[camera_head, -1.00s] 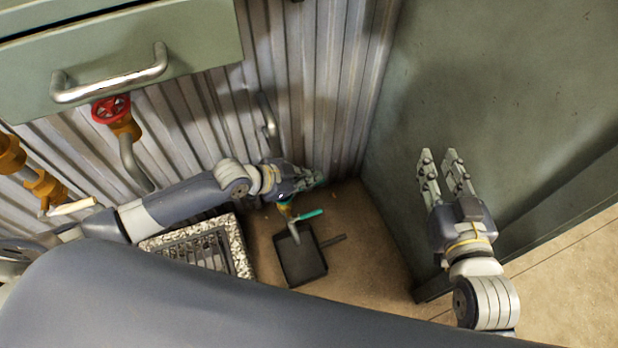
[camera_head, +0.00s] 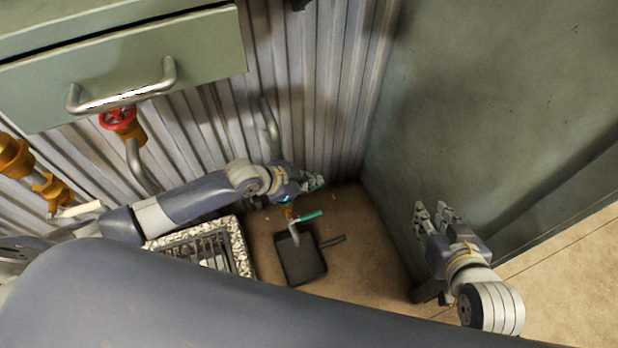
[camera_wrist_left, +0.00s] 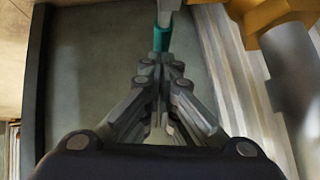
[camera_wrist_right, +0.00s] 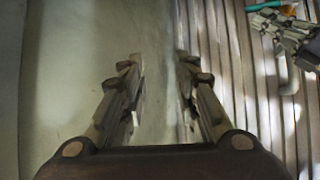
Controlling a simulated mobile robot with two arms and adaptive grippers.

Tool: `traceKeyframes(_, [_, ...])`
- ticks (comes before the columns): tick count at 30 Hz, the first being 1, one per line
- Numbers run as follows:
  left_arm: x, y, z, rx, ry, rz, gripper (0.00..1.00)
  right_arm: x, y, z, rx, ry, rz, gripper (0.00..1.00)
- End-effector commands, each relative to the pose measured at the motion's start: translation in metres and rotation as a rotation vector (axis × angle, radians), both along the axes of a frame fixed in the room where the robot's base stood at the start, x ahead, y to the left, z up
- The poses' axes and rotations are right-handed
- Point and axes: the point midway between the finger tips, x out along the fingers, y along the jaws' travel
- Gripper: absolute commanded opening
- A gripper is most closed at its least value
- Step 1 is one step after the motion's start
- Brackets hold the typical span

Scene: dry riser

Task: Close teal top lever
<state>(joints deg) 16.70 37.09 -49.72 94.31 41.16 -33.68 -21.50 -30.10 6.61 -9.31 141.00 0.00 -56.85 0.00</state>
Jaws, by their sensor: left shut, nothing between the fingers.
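A teal-handled lever (camera_head: 309,216) on a grey metal arm shows in the head view, just below my left gripper (camera_head: 318,182). In the left wrist view a teal lever end (camera_wrist_left: 163,38) on a pale shank lies straight ahead of the shut, empty fingertips (camera_wrist_left: 160,62). I cannot tell whether they touch, or whether this is the top lever. A teal piece (camera_wrist_right: 264,5) also shows at the top of the right wrist view, near my left gripper. My right gripper (camera_head: 432,210) is open and empty beside the green cabinet side; its fingers show apart (camera_wrist_right: 160,85).
A green drawer with a metal handle (camera_head: 120,98) and a red handwheel valve (camera_head: 118,118) are at upper left. Orange valve fittings (camera_head: 14,158) stand at far left. A grate (camera_head: 200,248) and a dark flat plate (camera_head: 300,256) lie below. The green cabinet (camera_head: 490,110) bounds the right.

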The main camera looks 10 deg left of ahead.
Motion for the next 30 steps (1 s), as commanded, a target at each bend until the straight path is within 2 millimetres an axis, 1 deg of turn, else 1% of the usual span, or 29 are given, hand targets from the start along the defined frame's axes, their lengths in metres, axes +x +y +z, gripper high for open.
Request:
traceKeyframes(5, [-0.001, 0.001, -0.005, 0.013, 0.01, 0.001, 0.0, -0.006, -0.003, -0.007, -0.01, 0.04, -0.003, 0.28])
traceKeyframes(15, [-0.002, 0.002, -0.008, 0.016, 0.012, 0.001, 0.0, -0.006, -0.003, -0.007, -0.01, 0.04, -0.003, 0.28])
traceKeyframes(19, [-0.002, 0.002, -0.006, 0.016, 0.014, 0.001, 0.0, -0.01, -0.004, -0.01, -0.015, 0.065, -0.005, 0.28])
traceKeyframes(23, [-0.002, 0.002, -0.002, 0.017, 0.013, 0.001, 0.0, -0.026, -0.01, -0.021, -0.033, 0.15, -0.01, 0.28])
traceKeyframes(30, [-0.002, 0.0, 0.008, 0.013, 0.009, 0.002, 0.0, -0.067, -0.024, -0.043, -0.079, 0.36, -0.027, 0.28])
